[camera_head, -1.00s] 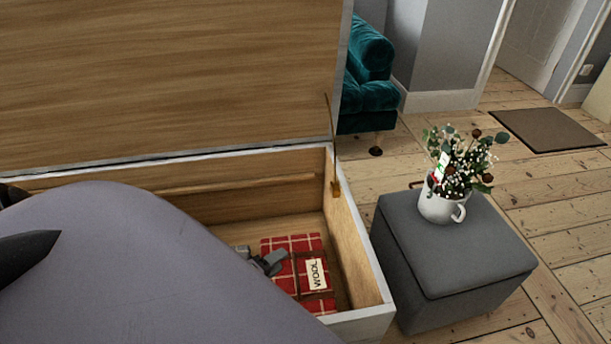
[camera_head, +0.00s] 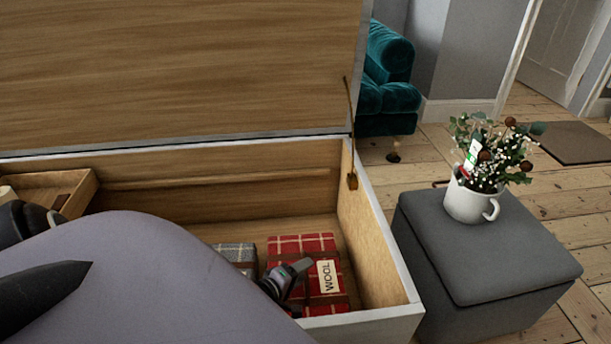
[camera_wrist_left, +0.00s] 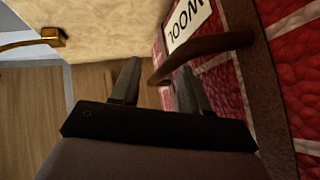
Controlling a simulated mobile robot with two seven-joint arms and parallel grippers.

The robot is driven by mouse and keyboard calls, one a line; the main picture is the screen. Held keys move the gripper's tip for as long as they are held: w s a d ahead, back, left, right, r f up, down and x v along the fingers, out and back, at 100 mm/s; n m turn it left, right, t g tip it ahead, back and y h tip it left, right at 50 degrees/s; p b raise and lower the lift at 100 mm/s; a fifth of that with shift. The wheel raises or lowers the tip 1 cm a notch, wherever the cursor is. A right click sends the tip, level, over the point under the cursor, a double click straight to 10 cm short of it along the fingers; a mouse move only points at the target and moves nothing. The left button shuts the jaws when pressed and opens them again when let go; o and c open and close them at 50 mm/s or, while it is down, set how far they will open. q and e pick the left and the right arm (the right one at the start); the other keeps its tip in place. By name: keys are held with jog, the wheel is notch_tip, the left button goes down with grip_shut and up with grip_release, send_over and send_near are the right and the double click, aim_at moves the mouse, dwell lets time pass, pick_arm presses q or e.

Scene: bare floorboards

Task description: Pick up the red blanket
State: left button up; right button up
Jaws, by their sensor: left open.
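The red plaid blanket (camera_head: 315,250) lies folded inside the open wooden chest, with brown straps and a white WOOL label. It fills the right of the left wrist view (camera_wrist_left: 222,75), where its brown strap handle (camera_wrist_left: 205,55) stands out. My left gripper (camera_head: 298,272) is open at the blanket, overlapping its left part in the head view. In the left wrist view the gripper's fingertips (camera_wrist_left: 158,75) lie either side of the handle's curved end. Contact cannot be told. My grey arm hides the chest's front left. My right gripper is not in view.
The chest (camera_head: 394,270) has its lid (camera_head: 180,70) raised and a metal stay (camera_head: 350,130) at right. A grey plaid blanket (camera_head: 238,254) lies left of the red one. A grey ottoman (camera_head: 490,250) bearing a flower mug (camera_head: 468,203) stands right of the chest.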

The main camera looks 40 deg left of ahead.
pick_arm(q)
jog(key=shift+b+x, duration=0.3)
jog(key=shift+x, duration=0.65)
grip_shut()
jog(key=shift+s, duration=0.1)
dwell(0.5)
jog(key=shift+r, duration=0.1)
